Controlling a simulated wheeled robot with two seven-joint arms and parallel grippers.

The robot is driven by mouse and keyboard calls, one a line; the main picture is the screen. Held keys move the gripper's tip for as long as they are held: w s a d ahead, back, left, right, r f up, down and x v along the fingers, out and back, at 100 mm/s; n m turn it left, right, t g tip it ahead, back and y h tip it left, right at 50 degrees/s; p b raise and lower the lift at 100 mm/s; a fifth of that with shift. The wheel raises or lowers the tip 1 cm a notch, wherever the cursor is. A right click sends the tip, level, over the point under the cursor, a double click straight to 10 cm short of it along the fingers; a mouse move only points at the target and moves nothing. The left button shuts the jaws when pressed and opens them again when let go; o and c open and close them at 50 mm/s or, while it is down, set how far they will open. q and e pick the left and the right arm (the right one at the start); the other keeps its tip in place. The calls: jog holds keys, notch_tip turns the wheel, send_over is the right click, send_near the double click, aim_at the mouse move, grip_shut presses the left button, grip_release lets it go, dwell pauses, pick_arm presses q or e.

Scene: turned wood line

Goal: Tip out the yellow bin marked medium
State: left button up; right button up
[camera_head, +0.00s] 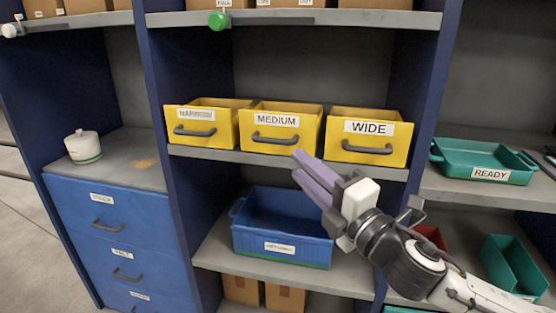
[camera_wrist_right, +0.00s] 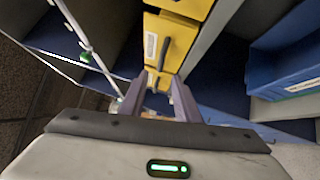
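The yellow bin marked MEDIUM (camera_head: 281,138) stands upright on the middle shelf, its dark handle facing out. The yellow WIDE bin (camera_head: 368,152) is right of it, and a yellow bin with a label that seems to read NARROW (camera_head: 196,141) is left of it. My right gripper (camera_head: 300,165) is in front of the shelf, below and right of the MEDIUM handle, apart from it. In the right wrist view its two purple fingers (camera_wrist_right: 156,88) are spread with nothing between them. The yellow row, seen edge-on there, lies beyond the fingertips. My left gripper is not in view.
An open blue bin (camera_head: 283,251) stands on the shelf below. Blue drawers (camera_head: 110,225) with a white lidded pot (camera_head: 83,147) are at the left. A teal READY tray (camera_head: 480,158) is on the right shelf. Blue uprights flank the yellow bins.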

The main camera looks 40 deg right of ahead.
aim_at(275, 143)
jog(key=w, duration=0.3)
jog(key=w+r, duration=0.1)
jog(key=w, duration=0.1)
jog(key=w+p, duration=0.1)
jog(key=w, duration=0.2)
jog(key=shift+w+d+r, duration=0.15)
jog(key=shift+w+d, duration=0.15)
jog(key=shift+d, duration=0.1)
jog(key=shift+w, duration=0.65)
grip_shut()
